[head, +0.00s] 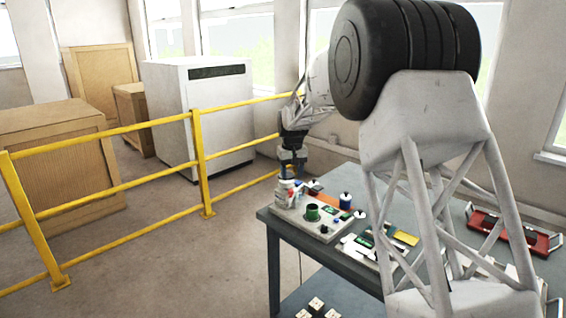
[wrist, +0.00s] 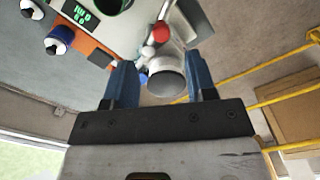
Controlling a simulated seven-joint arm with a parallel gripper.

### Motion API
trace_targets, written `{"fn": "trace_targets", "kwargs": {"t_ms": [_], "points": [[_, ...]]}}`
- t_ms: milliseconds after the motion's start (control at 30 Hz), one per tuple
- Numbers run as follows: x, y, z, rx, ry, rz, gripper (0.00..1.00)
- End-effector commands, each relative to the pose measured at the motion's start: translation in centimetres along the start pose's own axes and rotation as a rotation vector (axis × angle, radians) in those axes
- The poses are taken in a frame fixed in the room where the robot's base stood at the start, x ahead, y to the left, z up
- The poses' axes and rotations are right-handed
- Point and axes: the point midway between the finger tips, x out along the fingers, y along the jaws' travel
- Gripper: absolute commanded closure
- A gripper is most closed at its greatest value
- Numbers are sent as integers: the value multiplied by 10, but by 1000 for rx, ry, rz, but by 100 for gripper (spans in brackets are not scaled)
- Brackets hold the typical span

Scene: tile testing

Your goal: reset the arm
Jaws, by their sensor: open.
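My gripper (wrist: 160,82) is open in the wrist view, with its two blue fingers apart. A grey-white cylindrical part with a round open end (wrist: 167,82) shows between and beyond the fingers; I cannot tell how far it is from them. A red ball-shaped knob (wrist: 161,32) sits just past it. In the head view my gripper (head: 289,172) is at the left end of the table (head: 262,214), right by a white cylindrical object (head: 283,193). My own arm hides part of the table.
A panel (head: 318,228) with a dark green round part (head: 312,212) lies on the table. A red tray-like item (head: 512,232) is at the right. A yellow railing (head: 200,165) stands left of the table, with a white cabinet (head: 170,110) and wooden crates (head: 60,160) behind it.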

Motion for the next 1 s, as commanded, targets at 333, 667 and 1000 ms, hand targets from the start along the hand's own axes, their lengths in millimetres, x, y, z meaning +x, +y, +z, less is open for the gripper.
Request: {"fn": "trace_targets", "kwargs": {"t_ms": [333, 667, 1000], "points": [[-43, 8, 62, 30, 27, 4, 49], [-82, 16, 146, 68, 57, 9, 49], [-109, 19, 236, 108, 89, 14, 49]]}}
